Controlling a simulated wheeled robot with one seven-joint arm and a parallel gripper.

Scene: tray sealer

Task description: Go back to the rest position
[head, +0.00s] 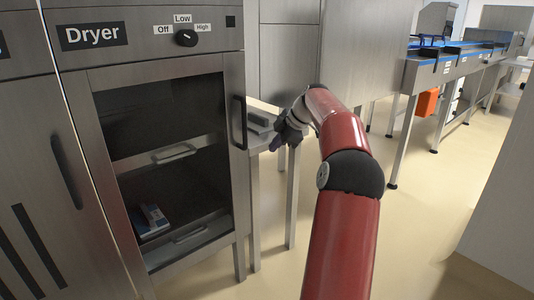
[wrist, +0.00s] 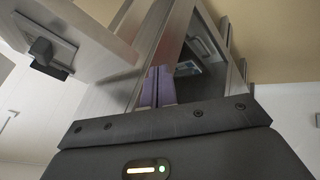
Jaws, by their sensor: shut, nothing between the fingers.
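The dryer's door is shut. Its dial (head: 186,38) sits between the Off, Low and High labels. Through the dryer's window I see drawers and a small blue and white item (head: 150,220) on the lower one.
A metal table (head: 257,138) stands right of the dryer, close behind my gripper. A conveyor (head: 440,68) with blue edges and an orange box (head: 427,103) are at the back right. A grey panel (head: 505,190) stands at the right. The floor (head: 430,200) between is clear.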

